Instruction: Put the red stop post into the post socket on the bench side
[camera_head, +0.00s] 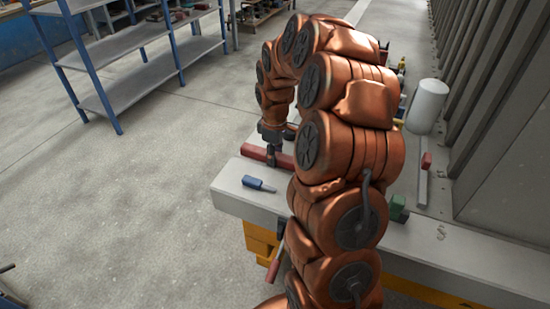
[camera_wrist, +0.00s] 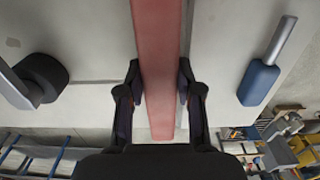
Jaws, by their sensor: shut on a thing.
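The red stop post (camera_head: 257,153) is a long red bar lying flat near the end of the grey bench top (camera_head: 232,190). In the wrist view the post (camera_wrist: 158,60) runs lengthwise between the two fingers. My gripper (camera_head: 272,158) points down at the post and is shut on it; the fingers (camera_wrist: 160,88) sit on both sides of it in the wrist view. The post looks level and at or close to the bench top; I cannot tell whether it touches. I cannot make out the post socket; my arm covers part of the bench side.
A blue-handled tool (camera_head: 259,184) lies near the post. A dark round-headed object (camera_wrist: 42,76) is on the post's other side. A white cylinder (camera_head: 428,106), a green block (camera_head: 398,205) and a red-ended bar (camera_head: 424,175) are farther right. A shelf rack (camera_head: 150,75) stands across open floor.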

